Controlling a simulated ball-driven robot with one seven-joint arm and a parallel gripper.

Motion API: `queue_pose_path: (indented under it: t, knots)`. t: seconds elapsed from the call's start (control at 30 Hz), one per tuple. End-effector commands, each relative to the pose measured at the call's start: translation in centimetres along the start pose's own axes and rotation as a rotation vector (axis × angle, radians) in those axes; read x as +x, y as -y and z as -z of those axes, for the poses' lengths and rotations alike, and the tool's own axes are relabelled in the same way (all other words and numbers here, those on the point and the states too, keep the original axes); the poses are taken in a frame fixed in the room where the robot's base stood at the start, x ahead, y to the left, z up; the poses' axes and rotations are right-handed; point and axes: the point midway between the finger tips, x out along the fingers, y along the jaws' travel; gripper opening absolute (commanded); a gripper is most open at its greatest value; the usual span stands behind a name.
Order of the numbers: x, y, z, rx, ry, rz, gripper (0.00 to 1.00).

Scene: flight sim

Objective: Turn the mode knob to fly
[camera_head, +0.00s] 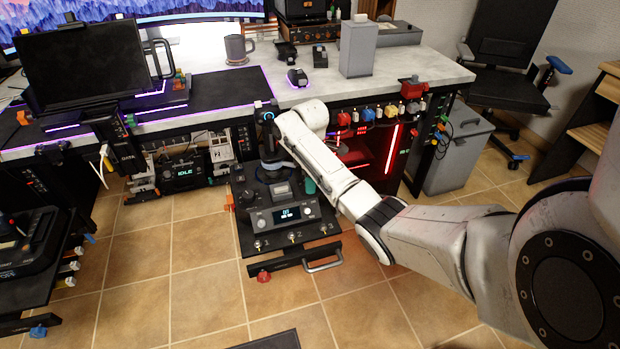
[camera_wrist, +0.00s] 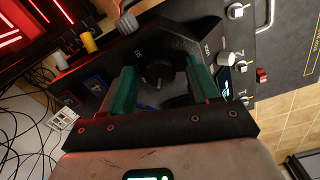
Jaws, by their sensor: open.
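The mode knob appears to be the dark round knob (camera_wrist: 158,74) on a black angled panel in the wrist view. Small white markings surround it, too blurred to read surely, and I cannot tell its setting. My gripper (camera_wrist: 162,80) has two green fingers, spread apart with one on each side of the knob. I cannot tell whether either finger touches it. In the head view, the control box (camera_head: 268,228) sits below the desk edge, with a lit display (camera_head: 287,213). My white arm hides most of the gripper there; a green finger shows beside the box.
Toggle switches (camera_head: 292,237) line the box's front, above a silver handle (camera_head: 322,258). A light knob (camera_wrist: 228,59) stands near the right finger. A dark lever (camera_wrist: 127,22) rises beyond the knob. Another unit (camera_head: 182,171) shows "IDLE" at left.

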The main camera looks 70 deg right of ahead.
Motion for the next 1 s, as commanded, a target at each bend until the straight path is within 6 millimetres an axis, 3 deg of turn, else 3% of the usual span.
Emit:
queue_pose_path:
  t: [0.1, 0.67, 1.0]
  knots:
    - [-0.02, 0.0, 0.0, 0.0, 0.0, 0.0, 0.58]
    - [-0.05, 0.0, 0.0, 0.0, 0.0, 0.0, 0.05]
    - [-0.34, 0.05, 0.06, 0.055, 0.001, 0.001, 0.04]
